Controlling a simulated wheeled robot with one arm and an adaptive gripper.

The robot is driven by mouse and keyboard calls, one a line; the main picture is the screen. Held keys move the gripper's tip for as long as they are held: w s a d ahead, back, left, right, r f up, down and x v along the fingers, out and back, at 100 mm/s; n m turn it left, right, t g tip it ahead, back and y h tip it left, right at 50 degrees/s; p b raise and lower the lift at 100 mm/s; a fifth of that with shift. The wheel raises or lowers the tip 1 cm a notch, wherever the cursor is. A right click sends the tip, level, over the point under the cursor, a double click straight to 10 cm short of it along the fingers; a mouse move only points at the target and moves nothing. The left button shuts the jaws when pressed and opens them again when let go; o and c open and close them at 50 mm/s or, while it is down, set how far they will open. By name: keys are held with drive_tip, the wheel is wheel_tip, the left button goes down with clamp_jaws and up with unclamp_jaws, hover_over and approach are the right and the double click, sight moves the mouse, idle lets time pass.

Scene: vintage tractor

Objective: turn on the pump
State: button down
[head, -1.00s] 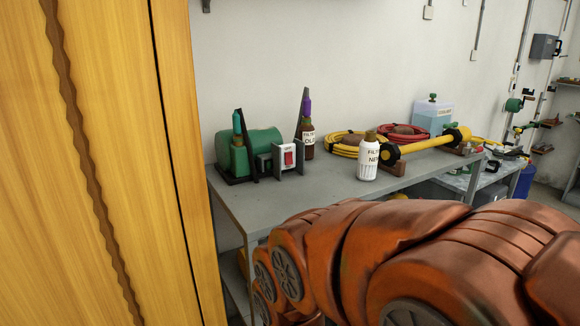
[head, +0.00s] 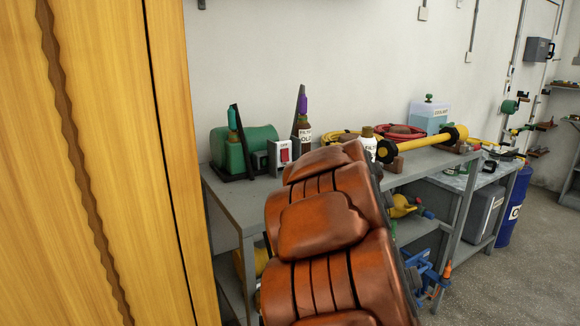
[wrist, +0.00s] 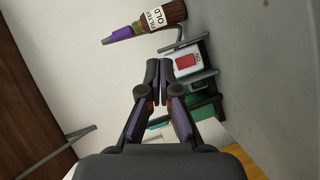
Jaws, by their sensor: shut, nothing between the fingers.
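The green pump (head: 258,147) stands on the grey workbench at the left, beside the yellow wooden panel. A white switch box (head: 283,153) with a red rocker switch (head: 284,155) is at its front right. In the wrist view the switch box (wrist: 196,70) and its red switch (wrist: 186,62) show just right of my fingertips. My gripper (wrist: 159,70) is shut and empty, with its tips close to the box; I cannot tell whether they touch it. Part of the green pump (wrist: 205,112) shows below the box. My gripper is hidden behind my arm in the head view.
The "FILTER OLD" bottle (head: 303,130) stands right of the switch box; it also shows in the wrist view (wrist: 163,17). The yellow panel (head: 95,170) blocks the left.

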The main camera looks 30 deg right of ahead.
drive_tip(key=w+f+n+t+y, duration=0.1)
drive_tip(key=n+y, duration=0.1)
drive_tip(key=w+f+n+y+b, duration=0.1)
drive_tip(key=w+f+n+y, duration=0.1)
drive_tip(key=n, duration=0.1)
drive_tip(key=w+f+n+t+y, duration=0.1)
drive_tip(key=n+y, duration=0.1)
drive_tip(key=shift+w+f+n+t, duration=0.3)
drive_tip(key=shift+f+n, duration=0.1)
drive_tip(key=shift+a+f+n+y, duration=0.35)
drive_tip(key=shift+f+n+y, duration=0.15)
drive_tip(key=shift+y, duration=0.2)
drive_tip(key=shift+w, duration=0.15)
drive_tip(key=p, duration=0.2)
approach(286, 161)
drive_tip(key=w, duration=0.5)
drive_tip(key=shift+w+f, duration=0.1)
drive_tip(key=shift+w+d+f+p, duration=0.1)
drive_tip(key=shift+w+p, duration=0.1)
drive_tip(key=shift+w, duration=0.25)
drive_tip(key=shift+w+d+f+p, duration=0.1)
drive_tip(key=shift+w+p, duration=0.1)
drive_tip(key=shift+w, duration=0.3)
drive_tip(key=shift+w+f+b, duration=0.1)
drive_tip(key=shift+f+b, duration=0.15)
drive_tip(key=shift+b, duration=0.45)
